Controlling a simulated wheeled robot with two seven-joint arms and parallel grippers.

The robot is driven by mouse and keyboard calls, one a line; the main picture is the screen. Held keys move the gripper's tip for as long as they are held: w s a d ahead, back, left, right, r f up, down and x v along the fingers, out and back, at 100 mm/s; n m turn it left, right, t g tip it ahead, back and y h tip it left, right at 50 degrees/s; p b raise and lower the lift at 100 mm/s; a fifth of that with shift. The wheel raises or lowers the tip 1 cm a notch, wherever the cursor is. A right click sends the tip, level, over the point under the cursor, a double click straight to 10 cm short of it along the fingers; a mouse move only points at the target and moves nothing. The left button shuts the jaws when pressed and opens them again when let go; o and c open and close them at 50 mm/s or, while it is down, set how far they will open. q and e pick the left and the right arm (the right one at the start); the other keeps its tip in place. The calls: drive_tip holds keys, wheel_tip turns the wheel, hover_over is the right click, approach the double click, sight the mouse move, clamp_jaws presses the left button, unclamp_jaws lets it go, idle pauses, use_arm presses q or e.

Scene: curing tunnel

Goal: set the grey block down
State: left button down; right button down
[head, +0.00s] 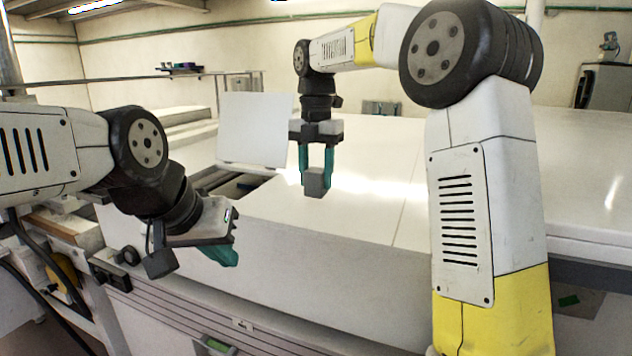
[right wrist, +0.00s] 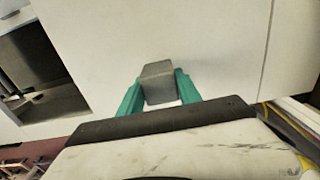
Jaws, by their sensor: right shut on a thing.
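The grey block (head: 316,184) is between the green fingers of my right gripper (head: 316,170), which is shut on it. The block is over the white top surface (head: 370,205); I cannot tell whether it touches it. The right wrist view shows the block (right wrist: 157,82) between the two fingertips of the right gripper (right wrist: 158,88), with the white surface beyond. My left gripper (head: 222,254) hangs at the lower left, beside the front of the white unit. Its green fingers are partly hidden by its own body, so its opening does not show.
An opening (head: 235,184) in the white top lies left of the block, with a raised white panel (head: 256,130) behind it. The right wrist view also shows the opening (right wrist: 45,75). The white surface around the block is clear. A control box (head: 110,276) sits at the lower left.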

sight(316, 169)
drive_tip(key=shift+f, duration=0.7)
drive_tip(key=shift+f, duration=0.1)
drive_tip(key=c, duration=0.8)
unclamp_jaws()
drive_tip(key=shift+c, duration=0.2)
wheel_tip(316, 169, up, 12)
drive_tip(key=shift+r, duration=0.15)
